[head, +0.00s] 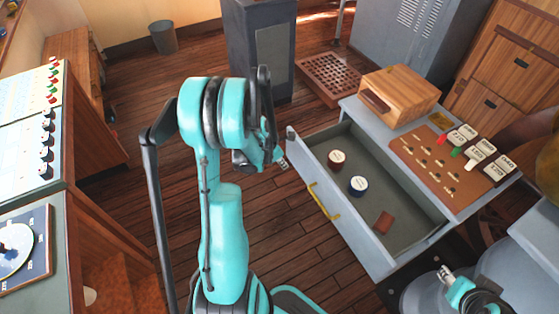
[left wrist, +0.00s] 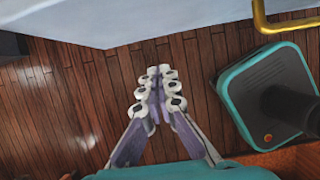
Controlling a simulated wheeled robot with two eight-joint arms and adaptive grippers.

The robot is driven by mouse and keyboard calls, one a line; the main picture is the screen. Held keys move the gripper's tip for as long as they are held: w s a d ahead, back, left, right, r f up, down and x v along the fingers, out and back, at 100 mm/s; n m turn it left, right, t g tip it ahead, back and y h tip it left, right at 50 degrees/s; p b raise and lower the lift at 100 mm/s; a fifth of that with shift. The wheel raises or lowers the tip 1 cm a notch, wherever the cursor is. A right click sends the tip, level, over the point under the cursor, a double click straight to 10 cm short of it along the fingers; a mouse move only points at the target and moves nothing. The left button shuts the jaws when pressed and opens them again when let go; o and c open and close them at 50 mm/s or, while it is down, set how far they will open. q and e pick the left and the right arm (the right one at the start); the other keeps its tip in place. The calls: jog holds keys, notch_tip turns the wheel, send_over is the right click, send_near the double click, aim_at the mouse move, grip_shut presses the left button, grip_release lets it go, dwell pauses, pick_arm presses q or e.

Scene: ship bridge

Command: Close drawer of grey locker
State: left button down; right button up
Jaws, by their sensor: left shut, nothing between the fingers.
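The grey locker (head: 352,104) stands at the right in the head view with its drawer (head: 352,230) pulled open toward the left. The drawer front has a yellow handle (head: 323,202). In the left wrist view the drawer front (left wrist: 100,22) crosses the top, and part of the handle (left wrist: 286,24) shows at upper right. My left gripper (head: 282,163) is shut and empty, just outside the far end of the drawer front. Its fingertips (left wrist: 160,88) meet below the panel in the left wrist view, with a gap visible. My right gripper (head: 446,273) shows small at the lower right; its jaw state is unclear.
A wooden box (head: 400,92) and a brown switch panel (head: 432,165) sit on the locker top. Wood floor left of the drawer is open.

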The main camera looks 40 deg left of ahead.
pick_arm(q)
jog(key=w, duration=0.1)
jog(key=w+d+f, duration=0.1)
jog(key=w+b, duration=0.1)
jog(key=w, duration=0.1)
jog(key=shift+w+d+f, duration=0.1)
jog(key=shift+d+f, duration=0.15)
jog(key=shift+d, duration=0.15)
jog(key=w+d, duration=0.3)
jog(key=w, duration=0.4)
jog(key=w+d, duration=0.3)
jog(key=w, duration=0.5)
jog(key=w+d, duration=0.3)
jog(key=w, duration=0.5)
jog(key=shift+d, duration=0.2)
jog(key=shift+r, duration=0.1)
jog(key=shift+w, duration=0.1)
